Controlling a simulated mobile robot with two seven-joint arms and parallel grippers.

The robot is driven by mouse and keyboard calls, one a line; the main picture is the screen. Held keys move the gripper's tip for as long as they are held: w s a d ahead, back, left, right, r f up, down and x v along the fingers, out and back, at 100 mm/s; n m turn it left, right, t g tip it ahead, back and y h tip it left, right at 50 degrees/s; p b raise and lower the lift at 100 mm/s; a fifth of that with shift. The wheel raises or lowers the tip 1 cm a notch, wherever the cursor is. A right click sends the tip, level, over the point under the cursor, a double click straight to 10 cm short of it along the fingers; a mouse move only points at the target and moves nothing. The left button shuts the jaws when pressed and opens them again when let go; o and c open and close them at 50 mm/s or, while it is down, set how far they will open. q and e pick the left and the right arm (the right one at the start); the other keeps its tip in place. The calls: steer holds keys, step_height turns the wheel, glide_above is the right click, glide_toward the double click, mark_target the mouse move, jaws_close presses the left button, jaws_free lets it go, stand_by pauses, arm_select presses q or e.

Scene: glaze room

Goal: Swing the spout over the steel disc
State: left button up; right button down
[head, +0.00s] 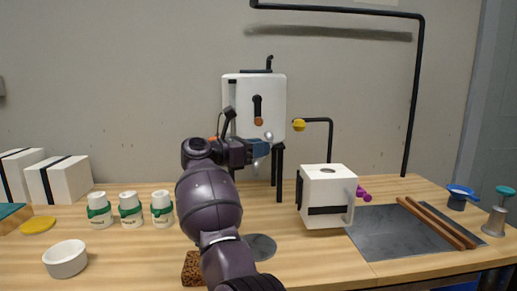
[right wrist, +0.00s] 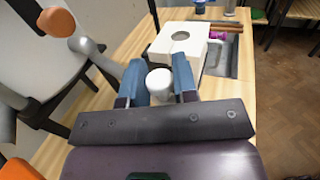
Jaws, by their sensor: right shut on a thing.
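The white tank (head: 240,92) stands on dark legs at the back middle, with a dark lever (head: 257,105) ending in a brown knob on its front. My right gripper (head: 262,149) is in front of the tank's lower part. In the right wrist view, its blue fingers are shut on a pale, round-ended piece (right wrist: 158,83), which seems to be the spout's end. A grey tube (right wrist: 98,52) shows left of the fingers; its join to that piece is hidden. The steel disc (head: 262,247) lies flat on the table below and is partly hidden by my arm. My left gripper is not in view.
A white box with a round hole (head: 331,190) stands right of the disc, near a grey slab (head: 380,238) with two brown rods. A yellow ball (head: 299,125) on a black pipe is right of the tank. Three white jars (head: 130,208) and a white bowl (head: 65,260) stand left.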

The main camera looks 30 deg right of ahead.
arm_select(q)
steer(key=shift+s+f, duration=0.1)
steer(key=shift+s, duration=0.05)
arm_select(e)
steer(key=c, duration=0.9)
jaws_free()
steer(key=shift+w+a, duration=0.1)
steer(key=shift+a, duration=0.05)
steer(key=shift+c, duration=0.2)
arm_select(q)
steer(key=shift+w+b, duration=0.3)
steer(key=shift+b, duration=0.05)
arm_select(e)
steer(key=a, duration=1)
steer(key=shift+w+a, duration=0.15)
steer(key=shift+a, duration=0.25)
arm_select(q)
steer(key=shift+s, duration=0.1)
